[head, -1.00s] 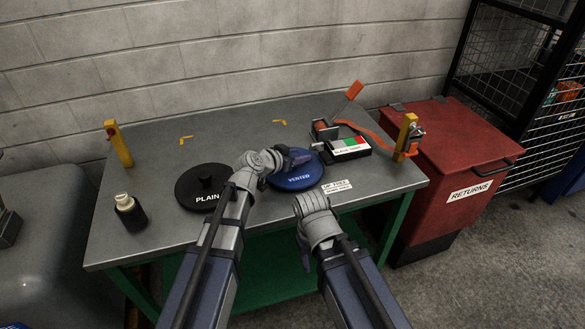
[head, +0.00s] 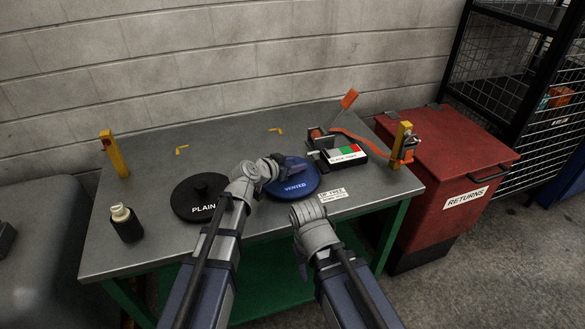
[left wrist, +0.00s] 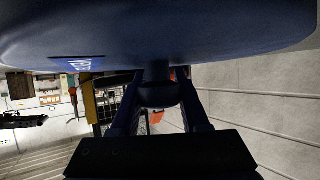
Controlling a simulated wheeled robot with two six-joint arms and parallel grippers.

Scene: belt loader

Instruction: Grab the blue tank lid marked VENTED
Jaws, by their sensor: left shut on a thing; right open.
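The blue lid marked VENTED (head: 297,187) is a round disc at the middle of the workbench (head: 150,242). In the left wrist view the same blue lid (left wrist: 200,35) fills the top, its lettering partly in sight. My left gripper (head: 274,168) is at the lid's middle; in the left wrist view my left gripper (left wrist: 158,94) is shut on its centre knob. I cannot tell whether the lid touches the bench. A black lid marked PLAIN (head: 190,208) with a knob lies to the left. My right gripper (head: 301,264), open and partly hidden by its wrist, is at the bench's front edge.
A black bottle with a pale cap (head: 125,225) stands front left. A block with red and green patches (head: 348,152) and an orange strap lies right of the blue lid. Yellow posts (head: 115,155) stand at both sides. A red RETURNS bin (head: 440,180) stands right of the bench.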

